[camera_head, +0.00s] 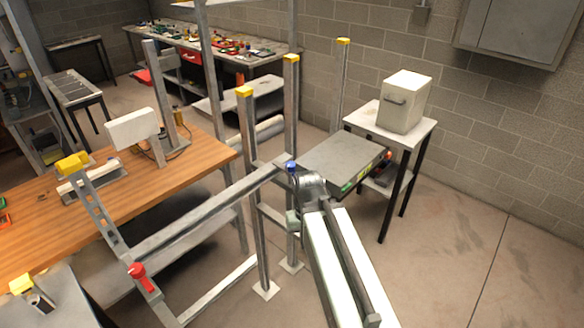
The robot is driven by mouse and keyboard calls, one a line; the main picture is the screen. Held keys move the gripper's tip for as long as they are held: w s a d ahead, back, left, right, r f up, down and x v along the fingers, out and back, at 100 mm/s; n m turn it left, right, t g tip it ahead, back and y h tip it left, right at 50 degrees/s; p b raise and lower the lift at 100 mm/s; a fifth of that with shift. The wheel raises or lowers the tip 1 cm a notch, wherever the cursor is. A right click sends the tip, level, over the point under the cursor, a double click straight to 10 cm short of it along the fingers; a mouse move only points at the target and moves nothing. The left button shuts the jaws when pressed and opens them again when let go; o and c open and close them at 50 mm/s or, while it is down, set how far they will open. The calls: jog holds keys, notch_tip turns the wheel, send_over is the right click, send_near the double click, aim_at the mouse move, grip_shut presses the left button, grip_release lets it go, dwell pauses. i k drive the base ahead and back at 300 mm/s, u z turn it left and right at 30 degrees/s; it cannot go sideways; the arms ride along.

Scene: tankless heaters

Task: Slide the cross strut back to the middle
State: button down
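A long grey cross strut (205,211) runs diagonally across a metal frame. A red knob (137,270) is at its near left end and a blue knob (290,166) is at its far right end. My gripper (297,184) is at the far right end, close to the blue knob. My own arm hides its fingers, so I cannot tell whether it touches the strut or is open or shut. Yellow-capped upright posts (291,105) stand just behind the strut's right end. A perforated upright (100,208) with a yellow cap stands near its left end.
A flat grey unit (340,160) with coloured fittings lies behind my gripper. A small table (419,132) bears a grey box (404,100). A wooden bench (80,223) is at left. A lower rail (222,288) runs below the strut. Open floor (450,260) lies at right.

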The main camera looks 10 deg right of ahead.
aim_at(145, 253)
jog(key=k, duration=0.2)
jog(key=u, duration=3.55)
jog(key=k, duration=1.4)
jog(key=z, duration=1.8)
jog(key=i, duration=1.05)
jog(key=u, duration=0.05)
